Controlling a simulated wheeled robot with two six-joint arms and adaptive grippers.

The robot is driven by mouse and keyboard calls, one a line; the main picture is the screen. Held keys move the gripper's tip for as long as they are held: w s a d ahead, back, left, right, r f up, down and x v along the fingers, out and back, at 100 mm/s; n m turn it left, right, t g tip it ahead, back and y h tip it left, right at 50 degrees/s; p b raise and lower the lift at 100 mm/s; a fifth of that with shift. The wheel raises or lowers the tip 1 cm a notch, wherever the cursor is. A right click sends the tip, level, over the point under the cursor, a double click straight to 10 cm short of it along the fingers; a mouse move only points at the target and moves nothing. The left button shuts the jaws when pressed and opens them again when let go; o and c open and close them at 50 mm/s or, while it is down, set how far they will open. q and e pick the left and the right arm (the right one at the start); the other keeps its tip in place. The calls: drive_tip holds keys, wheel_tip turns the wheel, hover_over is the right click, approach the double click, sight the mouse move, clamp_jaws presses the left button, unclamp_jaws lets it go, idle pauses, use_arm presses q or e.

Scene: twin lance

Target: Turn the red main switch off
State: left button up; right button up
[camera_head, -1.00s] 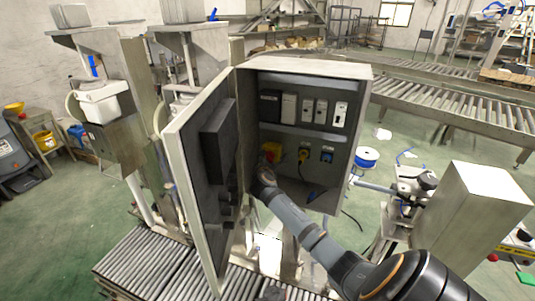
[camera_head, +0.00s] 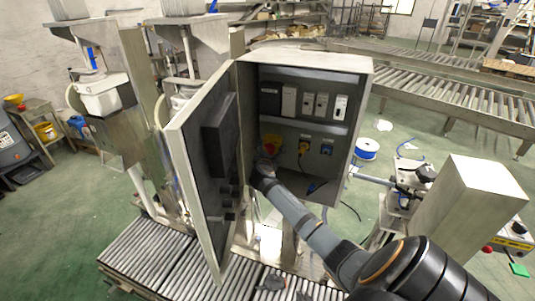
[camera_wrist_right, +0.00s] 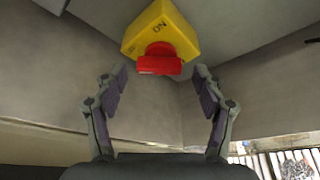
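The red main switch (camera_wrist_right: 160,60) is a red knob on a yellow block (camera_wrist_right: 162,27) marked "ON", which appears upside down in the right wrist view. In the head view the yellow block (camera_head: 272,140) sits low at the left inside the open grey cabinet (camera_head: 305,62), and the knob is partly hidden by my gripper. My right gripper (camera_wrist_right: 160,88) is open, with one finger to each side of and just short of the knob. No contact shows. It also reaches into the cabinet in the head view (camera_head: 264,165). My left gripper is not seen.
The cabinet door (camera_head: 208,190) stands open close to the left of my right arm. A yellow plug with a cable (camera_head: 304,147) and a blue socket (camera_head: 326,149) are right of the switch. Modules (camera_head: 307,104) line the row above. A roller conveyor (camera_head: 165,255) lies below.

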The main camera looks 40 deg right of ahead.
drive_tip(key=v, duration=1.2)
drive_tip(key=shift+f, duration=0.1)
